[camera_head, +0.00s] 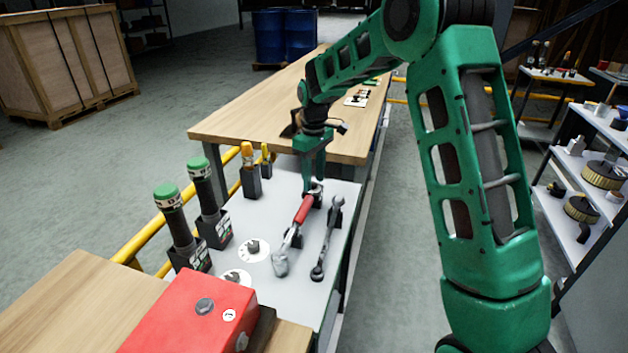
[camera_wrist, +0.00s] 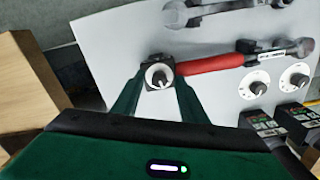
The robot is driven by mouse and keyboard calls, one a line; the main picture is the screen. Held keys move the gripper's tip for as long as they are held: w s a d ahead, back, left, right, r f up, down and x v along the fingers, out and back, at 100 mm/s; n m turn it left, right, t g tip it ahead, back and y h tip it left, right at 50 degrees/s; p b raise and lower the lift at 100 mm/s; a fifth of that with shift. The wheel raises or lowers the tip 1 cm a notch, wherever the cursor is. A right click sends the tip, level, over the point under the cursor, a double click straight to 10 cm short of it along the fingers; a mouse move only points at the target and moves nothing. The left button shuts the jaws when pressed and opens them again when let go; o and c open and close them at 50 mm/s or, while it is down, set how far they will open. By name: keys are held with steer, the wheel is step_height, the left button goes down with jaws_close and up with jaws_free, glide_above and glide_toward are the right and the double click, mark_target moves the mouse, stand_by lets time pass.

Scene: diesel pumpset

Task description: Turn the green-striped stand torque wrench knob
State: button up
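A torque wrench with a red handle (camera_head: 303,209) lies on the light grey plate. The wrist view shows its handle (camera_wrist: 212,64) and, at the handle's end, a dark block with a round white-faced knob (camera_wrist: 158,75). My gripper (camera_head: 316,187) is at this far end of the wrench. In the wrist view my gripper (camera_wrist: 159,82) has its two green fingers on either side of the knob end. Whether they touch it is unclear. No green stripe is clear on this wrench. Two upright green-capped tools stand in black holders, one (camera_head: 191,256) nearer and one (camera_head: 215,228) farther, with coloured labels.
A plain wrench (camera_head: 328,236) lies right of the red-handled one. Two white dials, one (camera_head: 254,250) and one (camera_head: 237,277), sit on the plate. A red box (camera_head: 190,318) is in front, and yellow-topped tools (camera_head: 250,178) stand behind. A wooden table (camera_head: 250,118) lies beyond.

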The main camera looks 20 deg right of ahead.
steer(key=shift+f, duration=0.4)
steer(key=shift+c, duration=0.3)
jaws_close()
steer(key=shift+d, duration=0.25)
steer(key=shift+a, duration=0.25)
steer(key=shift+a+m, duration=0.1)
steer(key=shift+m, duration=3.2)
